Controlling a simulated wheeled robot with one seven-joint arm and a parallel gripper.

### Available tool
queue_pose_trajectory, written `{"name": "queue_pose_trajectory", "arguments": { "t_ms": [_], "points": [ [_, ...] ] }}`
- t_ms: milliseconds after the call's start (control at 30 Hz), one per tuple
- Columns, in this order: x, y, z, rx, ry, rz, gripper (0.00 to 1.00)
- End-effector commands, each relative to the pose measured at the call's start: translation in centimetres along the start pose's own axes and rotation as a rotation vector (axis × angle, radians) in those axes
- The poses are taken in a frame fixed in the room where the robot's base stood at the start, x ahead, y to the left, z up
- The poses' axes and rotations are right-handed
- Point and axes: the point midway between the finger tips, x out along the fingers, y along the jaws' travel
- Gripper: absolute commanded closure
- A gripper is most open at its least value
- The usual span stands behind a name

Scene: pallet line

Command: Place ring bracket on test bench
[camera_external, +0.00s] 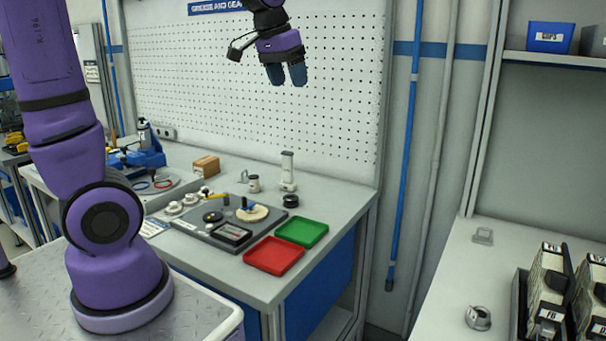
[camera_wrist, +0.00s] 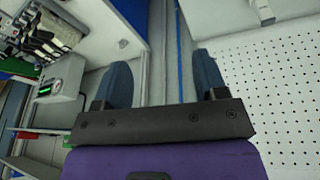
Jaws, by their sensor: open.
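My gripper (camera_external: 288,75) hangs open and empty in front of the pegboard, high above the left bench. In the wrist view its two blue fingers (camera_wrist: 166,80) are spread apart with nothing between them. A small grey metal part with a round opening (camera_external: 478,318), which looks like the ring bracket, lies on the right bench (camera_external: 445,275). Another small grey bracket (camera_external: 482,236) lies farther back on that bench. My gripper is well away from both. No label shows which bench is the test bench; the left bench (camera_external: 335,212) carries trays and small parts.
The left bench holds a red tray (camera_external: 273,256), a green tray (camera_external: 301,231), a dark fixture plate (camera_external: 215,232) and a small cardboard box (camera_external: 205,166). Labelled boxes (camera_external: 548,290) stand at the right bench's right side, below a shelf (camera_external: 560,59). A gap separates the benches.

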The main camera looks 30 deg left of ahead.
Motion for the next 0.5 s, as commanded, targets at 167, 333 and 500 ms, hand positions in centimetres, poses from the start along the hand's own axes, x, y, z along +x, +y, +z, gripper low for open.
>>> {"name": "queue_pose_trajectory", "arguments": {
  "t_ms": [167,333,500],
  "points": [
    [-3.2,-3.7,5.9,-0.070,0.058,-0.036,0.34],
    [-4.8,-6.0,11.7,-0.131,0.107,-0.078,0.34],
    [-5.4,-7.3,16.9,-0.183,0.147,-0.124,0.34]
  ]
}}
